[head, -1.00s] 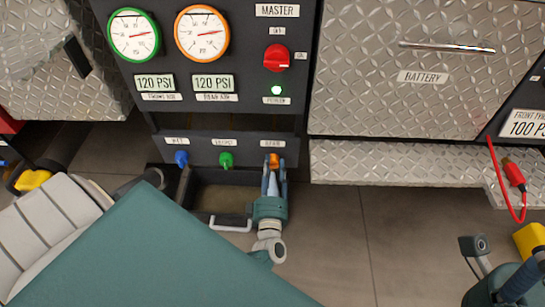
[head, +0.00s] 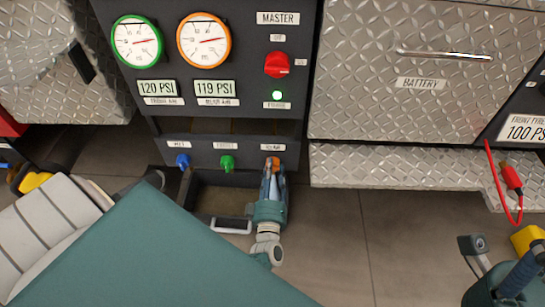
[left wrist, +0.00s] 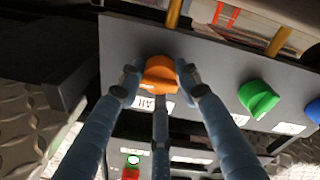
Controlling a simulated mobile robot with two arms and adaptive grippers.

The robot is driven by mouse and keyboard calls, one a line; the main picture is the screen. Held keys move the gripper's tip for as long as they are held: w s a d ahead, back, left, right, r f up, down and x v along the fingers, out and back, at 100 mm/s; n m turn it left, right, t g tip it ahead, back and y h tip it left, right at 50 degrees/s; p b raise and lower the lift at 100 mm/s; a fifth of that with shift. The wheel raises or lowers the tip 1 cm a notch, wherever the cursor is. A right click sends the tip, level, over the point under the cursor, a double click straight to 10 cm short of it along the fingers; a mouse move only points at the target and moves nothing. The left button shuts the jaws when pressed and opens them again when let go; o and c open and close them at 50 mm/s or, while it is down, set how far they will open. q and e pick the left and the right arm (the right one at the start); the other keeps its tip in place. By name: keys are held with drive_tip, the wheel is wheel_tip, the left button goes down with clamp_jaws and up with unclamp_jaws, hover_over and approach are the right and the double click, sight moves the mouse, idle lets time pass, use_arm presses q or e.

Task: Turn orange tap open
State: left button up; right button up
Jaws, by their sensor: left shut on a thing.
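The orange tap (head: 273,161) is at the right end of a row of taps on the dark panel's lower strip. In the left wrist view the orange tap (left wrist: 160,73) sits between the fingertips of my left gripper (left wrist: 159,82), touched from both sides. In the head view my left gripper (head: 272,176) reaches up to the tap from below and is shut on it. The gripper's fingers partly cover the tap in the head view. The orange-rimmed gauge (head: 204,40) stands above, with a display (head: 215,88) reading 119 PSI.
A green tap (head: 227,163) and a blue tap (head: 182,160) are to the left. The green-rimmed gauge (head: 137,41) has a 120 PSI display (head: 157,88). A red master knob (head: 278,65) is above. An open tray (head: 233,226) with a handle lies below.

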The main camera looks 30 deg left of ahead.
use_arm(q)
drive_tip(key=o, duration=1.2)
drive_tip(key=shift+s+a+r, duration=0.15)
drive_tip(key=shift+a+r, duration=0.15)
drive_tip(key=shift+a, duration=0.3)
drive_tip(key=shift+c, duration=0.2)
drive_tip(key=shift+d, duration=0.25)
drive_tip(key=v, duration=0.7)
drive_tip(key=shift+s+d+f, duration=0.1)
drive_tip(key=shift+d, duration=0.05)
